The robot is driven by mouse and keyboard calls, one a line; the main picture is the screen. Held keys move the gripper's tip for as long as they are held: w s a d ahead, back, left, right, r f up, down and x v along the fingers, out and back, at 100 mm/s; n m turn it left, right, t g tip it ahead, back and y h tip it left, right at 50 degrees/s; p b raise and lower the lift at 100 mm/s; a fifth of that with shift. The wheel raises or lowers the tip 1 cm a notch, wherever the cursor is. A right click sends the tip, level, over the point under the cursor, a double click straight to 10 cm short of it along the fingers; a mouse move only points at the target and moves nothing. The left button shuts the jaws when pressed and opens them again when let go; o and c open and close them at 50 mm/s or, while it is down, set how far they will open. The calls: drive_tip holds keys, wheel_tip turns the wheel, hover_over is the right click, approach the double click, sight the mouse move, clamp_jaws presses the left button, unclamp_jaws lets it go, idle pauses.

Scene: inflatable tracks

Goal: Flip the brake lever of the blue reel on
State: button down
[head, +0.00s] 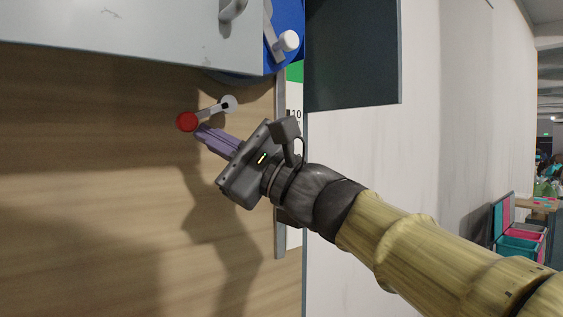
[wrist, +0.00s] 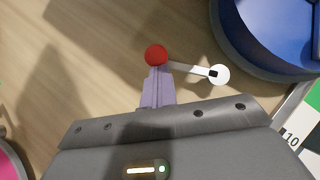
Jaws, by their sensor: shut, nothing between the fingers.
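The brake lever has a red knob (head: 187,121), a short pale arm (head: 212,111) and a white round pivot (head: 229,103). It sits on the wood-grain surface beside the blue reel (head: 290,30). In the wrist view the red knob (wrist: 155,55) lies right at my fingertips, with the pivot (wrist: 219,75) to its right and the blue reel (wrist: 275,35) at the upper right. My gripper (head: 201,131) is shut and empty, its purple fingers just beside the knob. I cannot tell whether they touch it. The gripper also shows in the wrist view (wrist: 157,72).
A grey panel (head: 130,35) covers the upper left and partly hides the reel. A dark panel (head: 352,55) juts out on the right. A pink round part (wrist: 10,160) shows at the wrist view's lower left. The wood surface (head: 80,200) left of the lever is clear.

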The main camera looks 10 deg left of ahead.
drive_tip(key=shift+s+a+r+m, duration=0.1)
drive_tip(key=shift+s+r+m, duration=0.05)
drive_tip(key=shift+m, duration=0.25)
drive_tip(key=shift+b, duration=0.3)
drive_tip(key=w+f+b+v, duration=0.1)
drive_tip(key=b+v, duration=0.6)
drive_tip(key=v, duration=0.6)
drive_tip(key=shift+w+a+f, duration=0.2)
drive_tip(key=shift+w, duration=0.55)
